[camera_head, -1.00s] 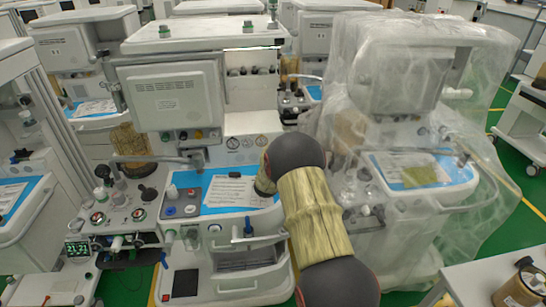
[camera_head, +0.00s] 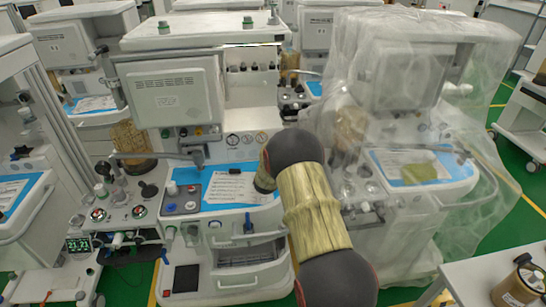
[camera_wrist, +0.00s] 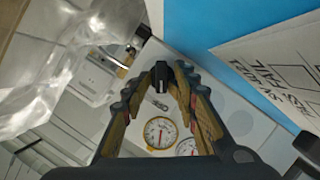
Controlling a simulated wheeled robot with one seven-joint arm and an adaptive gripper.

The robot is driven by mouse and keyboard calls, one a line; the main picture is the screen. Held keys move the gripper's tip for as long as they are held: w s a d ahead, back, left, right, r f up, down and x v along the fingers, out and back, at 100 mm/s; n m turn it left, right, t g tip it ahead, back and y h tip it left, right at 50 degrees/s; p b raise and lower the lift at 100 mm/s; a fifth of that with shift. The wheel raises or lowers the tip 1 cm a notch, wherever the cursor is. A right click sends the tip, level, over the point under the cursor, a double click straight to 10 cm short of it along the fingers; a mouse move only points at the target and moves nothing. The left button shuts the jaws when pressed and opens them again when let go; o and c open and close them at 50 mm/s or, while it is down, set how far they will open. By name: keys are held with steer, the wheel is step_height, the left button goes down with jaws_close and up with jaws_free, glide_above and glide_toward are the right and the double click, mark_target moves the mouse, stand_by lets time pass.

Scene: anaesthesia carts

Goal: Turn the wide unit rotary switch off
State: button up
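In the wrist view a black rotary switch (camera_wrist: 161,74) with a ridged grip stands on a pale panel, beside a small metal plate. My gripper (camera_wrist: 162,70) reaches toward it with its two fingers apart, one on each side of the knob near the fingertips. I cannot tell whether either finger touches it. In the head view the wide unit (camera_head: 185,90) is the white cart left of centre. My dark and tan arm covers its right side, and my gripper and the switch are hidden there.
Two round gauges (camera_wrist: 160,132) sit near the switch between my fingers. A blue surface with a printed sheet (camera_wrist: 275,65) lies close on the right. A cart under clear plastic (camera_head: 420,120) stands right of my arm. A small table (camera_head: 480,285) is at lower right.

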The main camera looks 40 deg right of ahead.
steer(key=shift+a+r, duration=0.1)
steer(key=shift+s+a, duration=0.15)
steer(key=shift+a, duration=0.05)
steer(key=v, duration=1.1)
steer(key=shift+s+a, duration=0.1)
steer(key=shift+s, duration=0.05)
